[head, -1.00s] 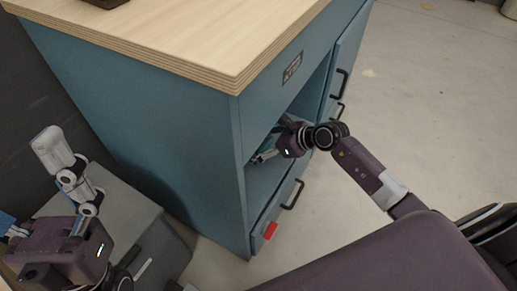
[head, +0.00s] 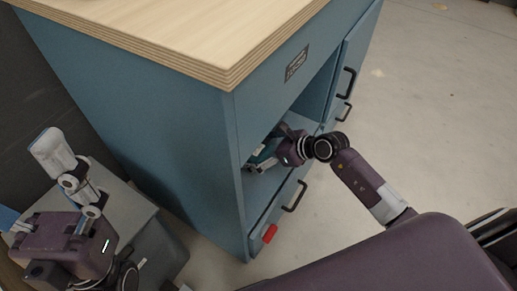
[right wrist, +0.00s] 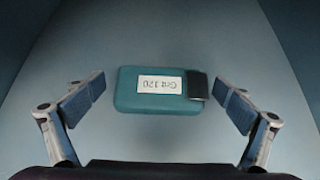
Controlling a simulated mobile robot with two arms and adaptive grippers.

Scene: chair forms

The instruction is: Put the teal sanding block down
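The teal sanding block (right wrist: 140,104) lies flat on the floor of the open compartment (right wrist: 160,35). It carries a white label with upside-down writing, and a dark piece (right wrist: 197,85) sits at its right end. In the head view the block (head: 263,153) shows partly inside the cabinet opening. My right gripper (right wrist: 162,90) is open, one finger on each side of the block, with a gap at both sides. In the head view it reaches into the compartment from the right. My left gripper (head: 27,184) is open and empty at the lower left.
The blue cabinet (head: 150,130) has a pale wooden top (head: 170,35). Its compartment walls stand close around my right gripper. Below is a drawer with a black handle (head: 295,196) and a red tag (head: 269,233). A grey box (head: 140,215) stands near my left arm. Floor at the right is clear.

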